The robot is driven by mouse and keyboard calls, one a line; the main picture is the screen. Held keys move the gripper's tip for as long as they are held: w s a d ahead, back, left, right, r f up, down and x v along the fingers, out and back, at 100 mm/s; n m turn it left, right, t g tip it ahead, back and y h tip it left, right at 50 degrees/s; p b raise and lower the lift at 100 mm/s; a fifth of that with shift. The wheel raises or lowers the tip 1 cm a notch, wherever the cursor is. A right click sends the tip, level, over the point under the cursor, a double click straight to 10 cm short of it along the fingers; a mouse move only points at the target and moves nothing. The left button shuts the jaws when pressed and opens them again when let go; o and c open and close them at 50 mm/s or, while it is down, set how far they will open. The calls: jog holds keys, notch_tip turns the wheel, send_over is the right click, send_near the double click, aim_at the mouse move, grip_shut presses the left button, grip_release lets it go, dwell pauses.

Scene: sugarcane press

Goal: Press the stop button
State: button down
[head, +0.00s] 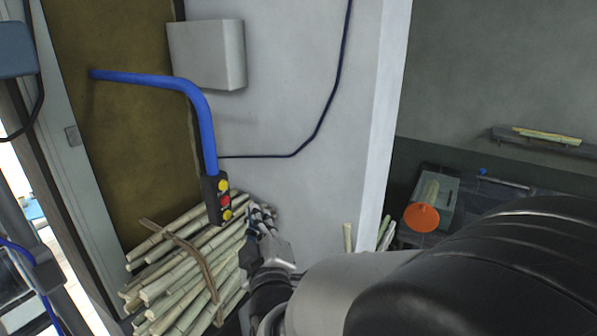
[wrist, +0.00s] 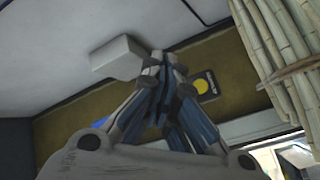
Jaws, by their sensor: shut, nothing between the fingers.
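A dark button box (head: 212,206) hangs at the lower end of a bent blue pipe in the head view. It bears a red button (head: 223,201) between two yellow ones, an upper yellow button (head: 222,185) and a lower yellow button (head: 227,214). My gripper (head: 258,212) is shut and empty, just right of the box, with a small gap in the picture. In the wrist view the closed fingers (wrist: 164,62) stand in front of the box, and one yellow button (wrist: 201,86) shows beside them. The red button is not visible there.
A tied bundle of cane (head: 180,265) lies below and left of the box. A grey wall box (head: 207,54) and a white wall (head: 285,80) are behind. The blue pipe (head: 203,120) runs above the box. An orange disc (head: 421,217) is at the right.

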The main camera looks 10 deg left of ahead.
aim_at(226, 201)
jog(key=shift+w+a, duration=0.25)
jog(key=shift+a, duration=0.4)
jog(key=shift+w+a, duration=0.3)
jog(key=shift+a, duration=0.35)
jog(key=shift+w+a, duration=0.25)
jog(key=shift+a, duration=0.4)
jog(key=shift+w+a+b, duration=0.15)
jog(key=shift+a+b, duration=0.25)
jog(key=shift+w+a, duration=0.15)
jog(key=shift+a, duration=0.25)
dwell(0.8)
jog(key=shift+d, duration=0.15)
jog(key=shift+s+d+b, duration=0.3)
jog(key=shift+d+b, duration=0.3)
jog(key=shift+d, duration=0.05)
